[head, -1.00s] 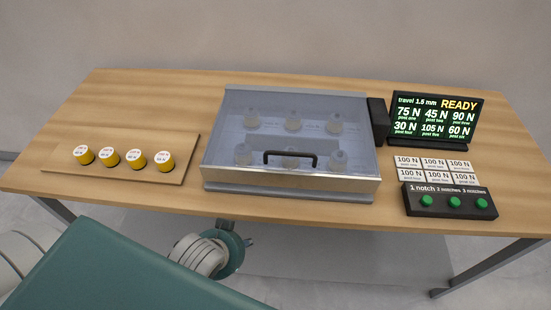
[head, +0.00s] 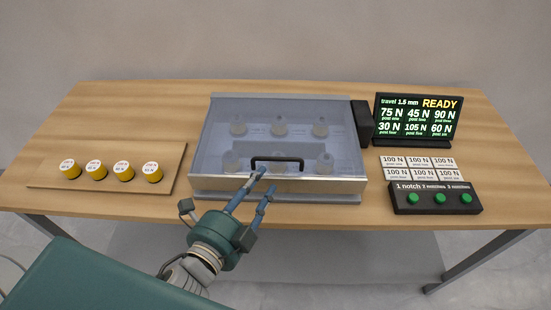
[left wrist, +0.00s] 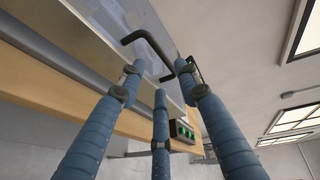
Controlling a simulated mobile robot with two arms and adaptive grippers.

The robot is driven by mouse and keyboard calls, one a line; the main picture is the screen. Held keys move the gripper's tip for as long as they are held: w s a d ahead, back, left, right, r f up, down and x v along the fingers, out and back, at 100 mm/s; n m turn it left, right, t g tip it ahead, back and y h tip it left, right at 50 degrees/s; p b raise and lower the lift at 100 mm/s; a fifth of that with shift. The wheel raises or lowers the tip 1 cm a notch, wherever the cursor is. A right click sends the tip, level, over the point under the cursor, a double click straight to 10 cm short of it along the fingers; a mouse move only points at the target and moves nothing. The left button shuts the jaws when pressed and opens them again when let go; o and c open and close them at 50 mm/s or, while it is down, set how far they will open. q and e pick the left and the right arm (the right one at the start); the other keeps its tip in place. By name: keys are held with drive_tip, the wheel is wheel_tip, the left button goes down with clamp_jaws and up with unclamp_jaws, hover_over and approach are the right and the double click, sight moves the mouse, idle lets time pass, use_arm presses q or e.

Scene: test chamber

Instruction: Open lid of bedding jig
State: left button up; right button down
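The bedding jig (head: 230,184) stands in the middle of the table with its clear lid (head: 290,110) closed over several round posts. A black bar handle (head: 277,159) is on the lid's front edge; it also shows in the left wrist view (left wrist: 150,40). My left gripper (head: 264,182) is in front of the lid, its blue fingers apart and pointing at the handle. In the left wrist view the fingers (left wrist: 160,85) are spread with nothing between them, and the handle lies just beyond the tips. My right gripper is not in view.
A wooden board (head: 110,180) with several yellow-sided weights (head: 96,170) is at the left. A READY display (head: 420,118), label cards (head: 420,168) and a black box with three green buttons (head: 437,198) are at the right. A dark block (head: 361,122) adjoins the jig's right side.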

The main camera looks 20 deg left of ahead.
sight(276, 158)
use_arm(q)
drive_tip(key=p+x, duration=0.2)
drive_tip(key=x, duration=0.7)
drive_tip(key=shift+w+f+p, duration=0.1)
drive_tip(key=shift+w+p, duration=0.25)
drive_tip(key=shift+p, duration=0.05)
clamp_jaws()
